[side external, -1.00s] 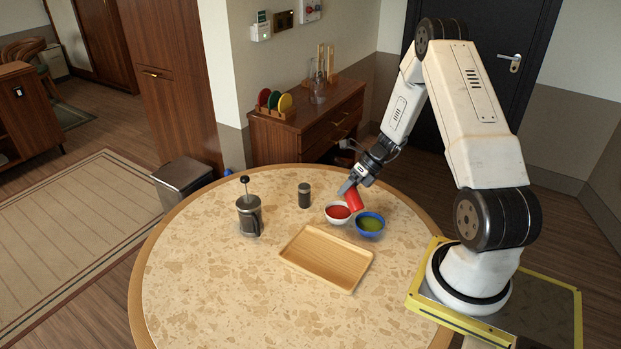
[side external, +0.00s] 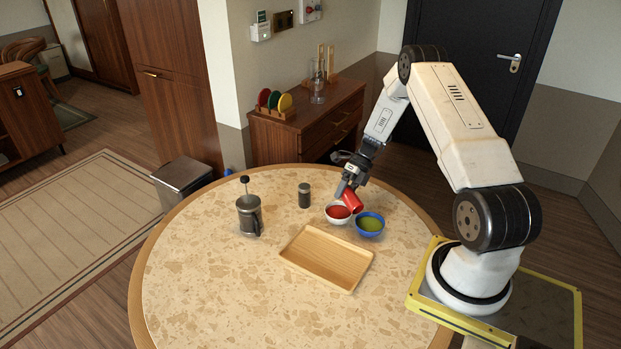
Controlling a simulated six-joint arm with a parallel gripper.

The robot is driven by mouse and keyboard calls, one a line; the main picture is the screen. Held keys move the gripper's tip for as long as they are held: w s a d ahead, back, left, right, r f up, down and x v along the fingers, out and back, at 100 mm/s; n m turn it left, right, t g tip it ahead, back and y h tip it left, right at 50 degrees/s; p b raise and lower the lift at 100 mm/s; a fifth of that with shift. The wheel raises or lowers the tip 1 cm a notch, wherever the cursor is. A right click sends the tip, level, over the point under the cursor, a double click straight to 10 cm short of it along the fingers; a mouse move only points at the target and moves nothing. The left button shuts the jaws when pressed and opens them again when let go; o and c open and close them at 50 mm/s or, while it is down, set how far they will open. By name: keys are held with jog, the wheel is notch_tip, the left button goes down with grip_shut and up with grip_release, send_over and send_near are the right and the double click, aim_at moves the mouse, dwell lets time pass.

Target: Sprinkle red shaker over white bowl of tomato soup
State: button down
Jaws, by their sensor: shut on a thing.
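My gripper (side external: 346,191) is shut on the red shaker (side external: 353,202). The shaker is tilted, and it is held above the right side of the white bowl of tomato soup (side external: 338,220). The red soup shows in the white bowl, partly hidden by the shaker. Whether anything falls from the shaker is too small to tell.
A blue bowl of green soup (side external: 370,224) stands close on the right of the white bowl. A dark grey shaker (side external: 304,196) and a French press (side external: 249,214) stand to the left. An empty wooden tray (side external: 318,279) lies in front. The round table's (side external: 205,300) front left is clear.

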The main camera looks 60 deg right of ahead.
jog(key=shift+w+d+f+m+g+y, duration=0.15)
jog(key=shift+f+m+g+y, duration=0.15)
jog(key=shift+f+g+y, duration=0.25)
jog(key=shift+w+f+m+g+y, duration=0.15)
jog(key=shift+f+m+g+y, duration=0.2)
jog(key=shift+g, duration=0.3)
jog(key=shift+w+d+f+m+g+y, duration=0.1)
jog(key=shift+w+f+m+g+y, duration=0.05)
jog(key=shift+f+m+g+y, duration=0.3)
jog(key=shift+w+d+f+m+g+y, duration=0.15)
jog(key=shift+f+m+g+y, duration=0.15)
jog(key=shift+f+g+y, duration=0.2)
jog(key=shift+r, duration=0.55)
jog(key=shift+f, duration=0.1)
jog(key=shift+f, duration=0.5)
jog(key=shift+r, duration=0.6)
